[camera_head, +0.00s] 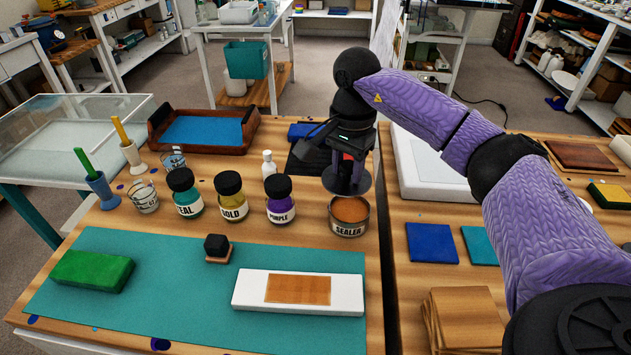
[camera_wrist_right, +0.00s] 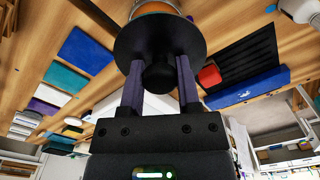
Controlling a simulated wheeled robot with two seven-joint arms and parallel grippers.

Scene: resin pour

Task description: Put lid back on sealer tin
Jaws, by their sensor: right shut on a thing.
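The sealer tin (camera_head: 349,230) stands open on the wooden table, with amber-brown contents showing inside and a "SEALER" label on its front. My right gripper (camera_head: 347,160) points down and is shut on the knob of the dark round lid (camera_head: 347,183). The lid appears raised above the tin's back rim, apart from it. In the right wrist view my gripper (camera_wrist_right: 160,82) holds the knob between its two fingers, the lid (camera_wrist_right: 160,35) spreads out beyond them, and part of the tin (camera_wrist_right: 153,7) shows past the lid's edge. My left gripper is out of view.
Purple (camera_head: 280,208), gold (camera_head: 231,208) and teal (camera_head: 187,206) jars stand left of the tin, with a small white bottle (camera_head: 268,163) behind. A white board with a wooden panel (camera_head: 250,291) lies on the teal mat (camera_head: 170,270) in front. A white tray (camera_head: 407,178) is at right.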

